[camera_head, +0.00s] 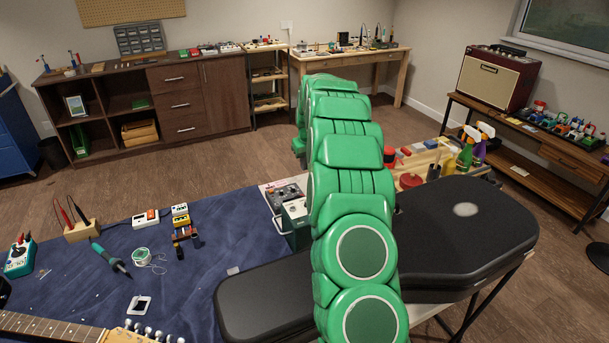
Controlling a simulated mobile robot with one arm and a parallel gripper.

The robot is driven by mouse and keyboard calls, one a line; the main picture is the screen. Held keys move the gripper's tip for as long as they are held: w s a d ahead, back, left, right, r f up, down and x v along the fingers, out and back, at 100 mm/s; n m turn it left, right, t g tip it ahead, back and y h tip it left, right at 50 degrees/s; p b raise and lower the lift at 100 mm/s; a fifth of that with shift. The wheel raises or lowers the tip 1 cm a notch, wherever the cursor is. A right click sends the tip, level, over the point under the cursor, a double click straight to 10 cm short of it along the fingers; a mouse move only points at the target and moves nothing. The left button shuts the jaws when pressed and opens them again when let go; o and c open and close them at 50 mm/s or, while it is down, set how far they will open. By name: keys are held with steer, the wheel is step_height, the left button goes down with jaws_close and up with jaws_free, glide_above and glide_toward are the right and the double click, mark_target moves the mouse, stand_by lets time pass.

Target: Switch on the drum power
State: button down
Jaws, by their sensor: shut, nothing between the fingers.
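My green arm rises through the middle of the head view, and my gripper is not visible at its far end. I cannot make out for sure which thing is the drum or where its power switch is. A grey panel with knobs (284,193) lies on the workbench just left of my arm. A dark green box with a handle (295,219) stands beside it, partly hidden by my arm. Small white (146,218) and yellow (181,215) boxes sit on the blue mat (190,285) farther left.
A black guitar case (455,235) lies behind my arm, reaching out to both sides. A guitar neck (60,328), a soldering iron (110,259) and a teal meter (20,257) are on the mat. Spray bottles (466,150) stand at the right. Open floor (215,165) lies beyond the bench.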

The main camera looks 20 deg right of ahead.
glide_toward(301, 194)
steer(key=x, duration=0.2)
steer(key=s+x, duration=0.1)
steer(key=x, duration=0.2)
steer(key=shift+f, duration=0.3)
steer(key=shift+s+f, duration=0.1)
steer(key=shift+f, duration=0.3)
steer(key=shift+s+f, duration=0.15)
steer(key=shift+f, duration=0.15)
steer(key=shift+w+r, duration=0.25)
steer(key=shift+w, duration=0.55)
steer(key=shift+r, duration=0.1)
